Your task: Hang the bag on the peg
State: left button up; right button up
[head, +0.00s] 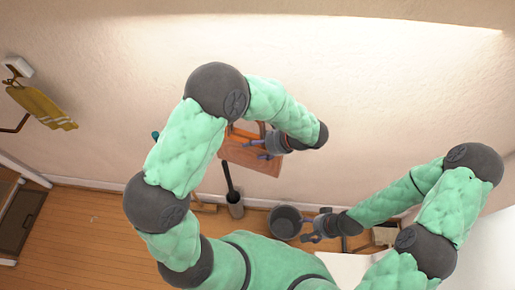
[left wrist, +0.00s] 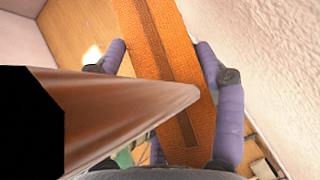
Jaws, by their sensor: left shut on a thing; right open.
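The orange-brown bag (head: 258,172) is at the wall in the middle of the head view, partly behind my left arm. My left gripper (head: 258,149) is at the bag's upper part and is shut on it. In the left wrist view, the bag (left wrist: 150,25) shows as an orange body with a brown strip, between the two purple fingers. A brown strap-like piece (left wrist: 130,110) crosses close to the camera. A small teal knob (head: 155,134), perhaps the peg, shows at the left edge of my left arm. My right gripper (head: 308,229) is open and empty, low beside a bucket.
A grey bucket (head: 285,222) stands on the wooden floor by my right gripper. A dark-handled object in a grey holder (head: 235,205) stands below the bag. A yellow cloth (head: 40,105) hangs on the wall at left. The wall above my arms is bare.

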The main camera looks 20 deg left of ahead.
aim_at(259, 136)
pick_arm(q)
jog(key=shift+w+a+b, duration=0.2)
jog(key=shift+w, duration=0.55)
jog(key=shift+w+a+b, duration=0.15)
jog(key=shift+w+a, duration=0.05)
jog(key=shift+w, duration=0.55)
jog(key=shift+w+a+f+b, duration=0.15)
jog(key=shift+w+f+b, duration=0.15)
jog(key=shift+w+f, duration=0.3)
jog(key=shift+w, duration=0.1)
